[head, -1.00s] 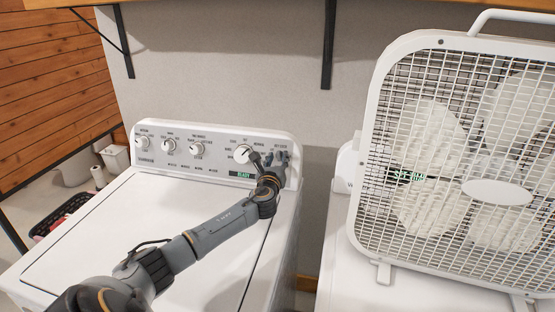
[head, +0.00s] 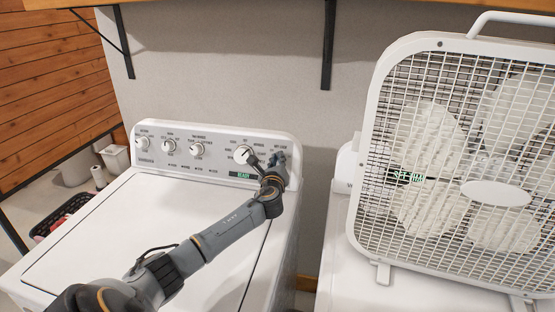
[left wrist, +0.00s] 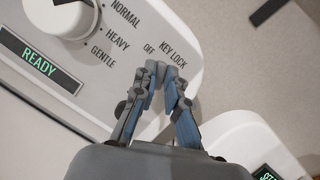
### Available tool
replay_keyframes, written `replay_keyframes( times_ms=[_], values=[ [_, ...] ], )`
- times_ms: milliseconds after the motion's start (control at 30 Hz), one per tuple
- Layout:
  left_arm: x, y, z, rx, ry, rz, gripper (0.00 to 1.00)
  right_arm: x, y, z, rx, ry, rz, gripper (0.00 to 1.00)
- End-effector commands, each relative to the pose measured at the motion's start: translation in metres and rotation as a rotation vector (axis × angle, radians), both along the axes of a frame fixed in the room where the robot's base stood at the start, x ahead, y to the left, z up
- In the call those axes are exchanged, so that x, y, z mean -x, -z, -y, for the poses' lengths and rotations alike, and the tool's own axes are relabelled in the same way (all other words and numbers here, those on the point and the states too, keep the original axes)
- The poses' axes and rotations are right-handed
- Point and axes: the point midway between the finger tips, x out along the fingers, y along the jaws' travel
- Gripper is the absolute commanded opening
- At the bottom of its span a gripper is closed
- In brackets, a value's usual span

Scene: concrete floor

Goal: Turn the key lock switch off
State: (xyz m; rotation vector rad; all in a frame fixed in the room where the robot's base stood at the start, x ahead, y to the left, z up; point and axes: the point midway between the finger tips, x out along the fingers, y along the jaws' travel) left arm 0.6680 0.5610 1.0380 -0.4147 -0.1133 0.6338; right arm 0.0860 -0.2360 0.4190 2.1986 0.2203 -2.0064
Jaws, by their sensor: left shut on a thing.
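The white washing machine's control panel (head: 212,157) carries the key lock switch at its right end. The left wrist view shows the "KEY LOCK" label (left wrist: 173,54) and the "OFF" mark (left wrist: 149,49) just beyond my fingertips. My left gripper (head: 278,160) is at this right end of the panel, and it also shows in the left wrist view (left wrist: 160,76). Its fingers are drawn together and shut on the switch, which they hide, so I cannot tell which way the switch is turned. My right gripper is not in view.
A large white dial (left wrist: 62,15) sits left of my gripper, beside the lit "READY" display (left wrist: 40,61). A second white appliance (head: 340,255) stands to the right with a white box fan (head: 364,215) in front of its panel. The washer lid (head: 140,225) is clear except for my arm above it.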

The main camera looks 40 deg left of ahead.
Motion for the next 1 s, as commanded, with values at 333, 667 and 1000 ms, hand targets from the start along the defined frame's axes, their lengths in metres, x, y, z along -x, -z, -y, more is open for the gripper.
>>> replay_keyframes(
  times_ms=[333,667,1000],
  values=[
    [-0.0005,-0.0016,0.0005,0.197,-0.073,0.108,0.00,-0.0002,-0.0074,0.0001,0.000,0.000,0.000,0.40],
    [-0.0004,-0.0016,-0.0002,0.287,-0.108,0.160,0.00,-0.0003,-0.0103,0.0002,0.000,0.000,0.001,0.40],
    [-0.0004,-0.0014,-0.0002,0.298,-0.112,0.166,0.00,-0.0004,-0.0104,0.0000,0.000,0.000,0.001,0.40]
  ],
)
